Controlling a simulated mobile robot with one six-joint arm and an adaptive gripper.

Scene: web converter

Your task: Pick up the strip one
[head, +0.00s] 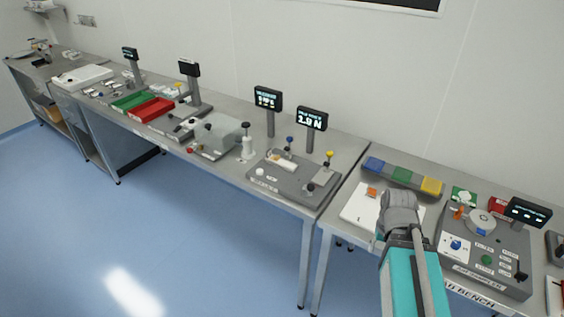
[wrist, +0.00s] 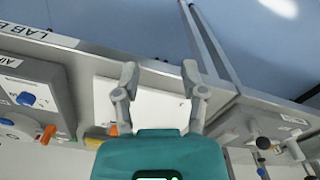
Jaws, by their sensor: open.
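A white sheet or board (head: 358,212) lies on the bench under my gripper (head: 400,210); it also shows in the wrist view (wrist: 104,105). A small orange piece (head: 371,192) is on the board near its back left, and an orange edge (wrist: 113,129) shows near my finger in the wrist view. I cannot make out a strip marked one. My gripper (wrist: 160,73) is open and empty, with its two fingers spread above the board. In the head view my own wrist hides part of the board and the fingertips.
A block with blue, green and yellow sections (head: 401,178) stands behind the board. A grey lab sampler (head: 485,250) with knobs and a display is close on the right. A gap separates this bench from the left bench (head: 310,205), which carries a grey fixture (head: 296,180).

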